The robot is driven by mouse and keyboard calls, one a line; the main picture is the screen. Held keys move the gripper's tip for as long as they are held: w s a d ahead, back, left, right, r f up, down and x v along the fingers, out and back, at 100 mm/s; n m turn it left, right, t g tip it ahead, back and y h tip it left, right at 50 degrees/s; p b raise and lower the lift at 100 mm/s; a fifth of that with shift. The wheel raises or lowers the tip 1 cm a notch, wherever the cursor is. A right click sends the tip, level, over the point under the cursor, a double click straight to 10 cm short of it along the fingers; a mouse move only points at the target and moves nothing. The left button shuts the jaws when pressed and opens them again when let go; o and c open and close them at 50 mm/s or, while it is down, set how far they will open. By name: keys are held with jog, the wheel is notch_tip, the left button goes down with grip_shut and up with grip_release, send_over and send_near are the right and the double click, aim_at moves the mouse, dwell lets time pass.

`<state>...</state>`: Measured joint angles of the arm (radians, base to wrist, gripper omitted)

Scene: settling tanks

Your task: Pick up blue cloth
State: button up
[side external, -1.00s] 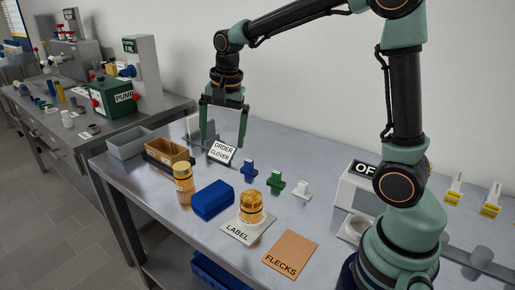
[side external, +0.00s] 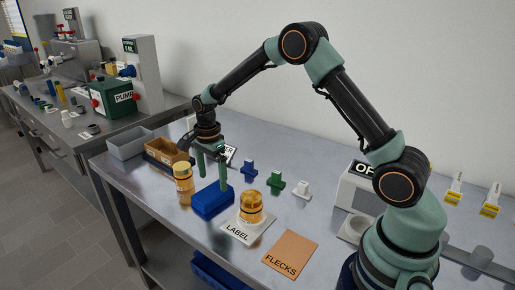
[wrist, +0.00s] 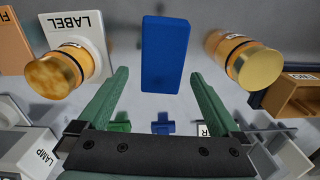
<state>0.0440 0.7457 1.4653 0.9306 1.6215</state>
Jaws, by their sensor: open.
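The blue cloth (side external: 212,200) is a folded, block-like blue bundle lying on the grey metal bench. It stands between an amber jar (side external: 183,184) on its left and an amber jar (side external: 251,207) on the white LABEL card on its right. In the wrist view the cloth (wrist: 166,54) is centred ahead of the fingertips. My gripper (side external: 212,180) is open and empty, pointing down, just above and behind the cloth in the side view. In the wrist view its two green fingers (wrist: 158,75) are spread wider than the cloth, with nothing between them. I cannot tell the exact height gap.
The LABEL card (side external: 238,233) and an orange FLECKS card (side external: 291,255) lie at the front. Blue (side external: 249,171), green (side external: 275,182) and white (side external: 301,190) small fittings stand behind. A brown tray (side external: 166,151) and a grey bin (side external: 129,143) are at the left.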

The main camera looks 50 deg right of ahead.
aim_at(212, 192)
jog(key=shift+w+a+f, duration=0.1)
jog(key=shift+f, duration=1.35)
jog(key=shift+w+a+f, duration=0.1)
jog(key=shift+f, duration=1.3)
jog(key=c, duration=1.1)
jog(key=shift+c, duration=0.2)
notch_tip(212, 192, up, 20)
